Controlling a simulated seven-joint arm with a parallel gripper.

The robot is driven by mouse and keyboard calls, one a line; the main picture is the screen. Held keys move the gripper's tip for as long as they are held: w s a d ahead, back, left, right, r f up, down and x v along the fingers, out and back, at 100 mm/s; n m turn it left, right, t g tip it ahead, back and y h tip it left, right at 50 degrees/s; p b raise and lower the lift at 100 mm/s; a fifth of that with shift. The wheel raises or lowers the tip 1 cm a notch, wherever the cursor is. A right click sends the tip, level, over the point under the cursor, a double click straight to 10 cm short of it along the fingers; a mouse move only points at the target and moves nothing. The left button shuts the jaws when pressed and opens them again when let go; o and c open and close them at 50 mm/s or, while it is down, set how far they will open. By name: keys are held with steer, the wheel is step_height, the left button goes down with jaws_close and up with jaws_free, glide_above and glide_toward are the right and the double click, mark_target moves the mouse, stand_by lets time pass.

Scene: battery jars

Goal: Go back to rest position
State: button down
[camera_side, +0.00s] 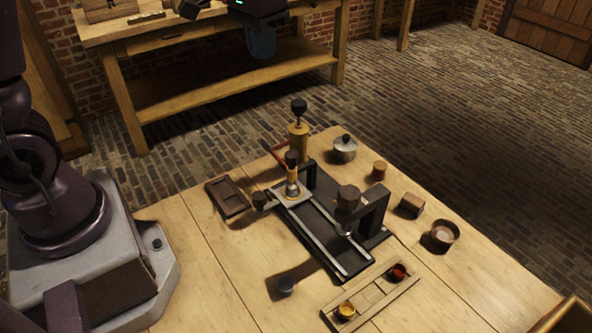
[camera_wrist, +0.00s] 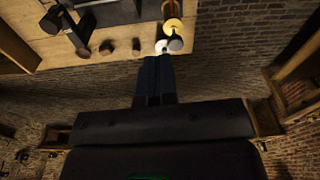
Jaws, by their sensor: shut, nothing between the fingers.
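My gripper (camera_side: 262,42) is high at the top of the side view, in front of the back workbench and well clear of the work table. Its dark blue fingers are together and empty; they also show side by side in the wrist view (camera_wrist: 155,78). The arm between it and my base is mostly out of frame. On the work table, a black press-like fixture (camera_side: 322,238) with metal rails carries a plate with an upright brass and black piece (camera_side: 292,175). A yellow jar (camera_side: 346,311) and a red jar (camera_side: 397,271) sit in a wooden tray (camera_side: 334,322).
A small dark cup (camera_side: 285,285) stands alone in front of the fixture. A brass cylinder with a black knob (camera_side: 298,130), a lidded pot (camera_side: 345,148) and small wooden pieces line the far edges. A dark tray (camera_side: 228,197) lies left. The table's near left is bare.

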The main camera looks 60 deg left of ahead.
steer(key=s+d+r+t, duration=0.2)
steer(key=s, duration=0.6)
steer(key=s+d+r+t, duration=0.2)
steer(key=s, duration=0.6)
steer(key=shift+s+d+r+m+t, duration=0.2)
steer(key=shift+s+m+t, duration=0.1)
steer(key=shift+s+m, duration=0.1)
stand_by(0.4)
